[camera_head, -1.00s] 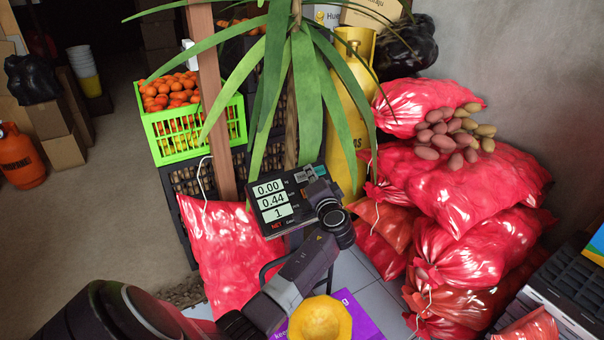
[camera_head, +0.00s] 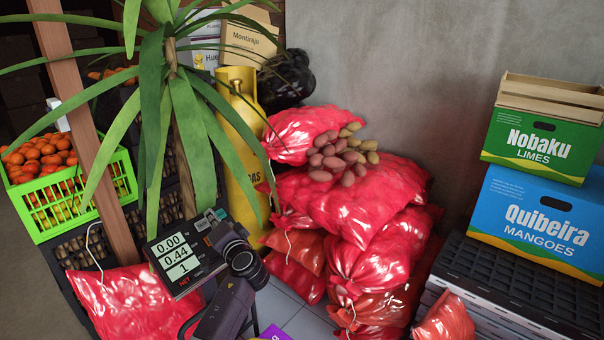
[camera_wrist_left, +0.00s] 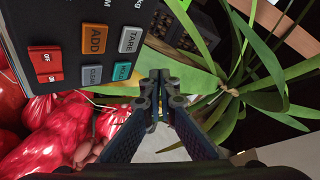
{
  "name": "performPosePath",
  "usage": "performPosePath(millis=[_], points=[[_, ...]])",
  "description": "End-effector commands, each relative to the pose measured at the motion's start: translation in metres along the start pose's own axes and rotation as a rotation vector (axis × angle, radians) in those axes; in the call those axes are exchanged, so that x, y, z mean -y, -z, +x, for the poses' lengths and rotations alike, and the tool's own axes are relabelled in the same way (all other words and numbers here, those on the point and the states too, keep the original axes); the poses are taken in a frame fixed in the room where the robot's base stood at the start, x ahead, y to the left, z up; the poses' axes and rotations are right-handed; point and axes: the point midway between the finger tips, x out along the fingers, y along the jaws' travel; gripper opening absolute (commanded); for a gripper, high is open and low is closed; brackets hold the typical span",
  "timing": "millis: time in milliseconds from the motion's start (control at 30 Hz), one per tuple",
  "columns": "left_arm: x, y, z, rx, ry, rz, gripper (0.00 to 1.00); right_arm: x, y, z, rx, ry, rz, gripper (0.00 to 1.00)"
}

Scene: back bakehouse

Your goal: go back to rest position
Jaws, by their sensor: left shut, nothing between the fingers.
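My left gripper (camera_wrist_left: 160,82) is shut and empty in the left wrist view, with its two fingers together. In the head view my left arm comes up from the bottom, and its wrist stands in front of the right side of a black scale display (camera_head: 178,262). The fingertips are hard to make out there. The display reads 0.00, 0.44 and 1. In the left wrist view its key panel (camera_wrist_left: 68,28) with orange and grey keys is close at the upper left. My right gripper is not in view.
A long-leaved plant (camera_head: 190,120) hangs over the display. Red sacks (camera_head: 385,240) are piled to the right, and another red sack (camera_head: 130,305) stands at lower left. Nobaku (camera_head: 535,150) and Quibeira (camera_head: 535,215) boxes are stacked at right. A green crate (camera_head: 50,215) holds orange fruit.

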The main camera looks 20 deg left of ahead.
Motion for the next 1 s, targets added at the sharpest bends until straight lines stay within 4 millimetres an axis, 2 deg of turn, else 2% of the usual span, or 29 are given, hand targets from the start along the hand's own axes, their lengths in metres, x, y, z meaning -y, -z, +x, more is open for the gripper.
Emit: performPosePath(millis=[167, 267, 367, 467, 500, 567, 600, 700, 800, 1000], points=[[-0.006, -0.006, -0.005, 0.008, -0.019, -0.007, 0.00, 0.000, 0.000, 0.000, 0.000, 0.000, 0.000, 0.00], [-0.028, -0.027, -0.026, 0.034, -0.089, -0.031, 0.00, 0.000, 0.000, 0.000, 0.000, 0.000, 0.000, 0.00], [-0.062, -0.062, -0.067, 0.084, -0.223, -0.071, 0.00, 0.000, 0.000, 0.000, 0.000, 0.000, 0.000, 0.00], [-0.099, -0.101, -0.122, 0.146, -0.395, -0.106, 0.00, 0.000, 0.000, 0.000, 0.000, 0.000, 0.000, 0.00], [-0.111, -0.115, -0.147, 0.172, -0.467, -0.116, 0.00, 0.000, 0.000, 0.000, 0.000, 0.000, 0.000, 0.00], [-0.128, -0.135, -0.185, 0.207, -0.577, -0.127, 0.00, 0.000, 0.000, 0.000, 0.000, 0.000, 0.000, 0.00], [-0.136, -0.146, -0.211, 0.231, -0.647, -0.132, 0.00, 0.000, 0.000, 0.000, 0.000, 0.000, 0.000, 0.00], [-0.149, -0.170, -0.268, 0.279, -0.802, -0.137, 0.00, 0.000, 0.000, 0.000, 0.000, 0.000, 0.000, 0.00], [-0.153, -0.184, -0.313, 0.312, -0.920, -0.138, 0.00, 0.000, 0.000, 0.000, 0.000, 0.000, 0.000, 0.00], [-0.151, -0.203, -0.382, 0.356, -1.097, -0.130, 0.00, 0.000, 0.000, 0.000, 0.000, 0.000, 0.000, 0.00]])
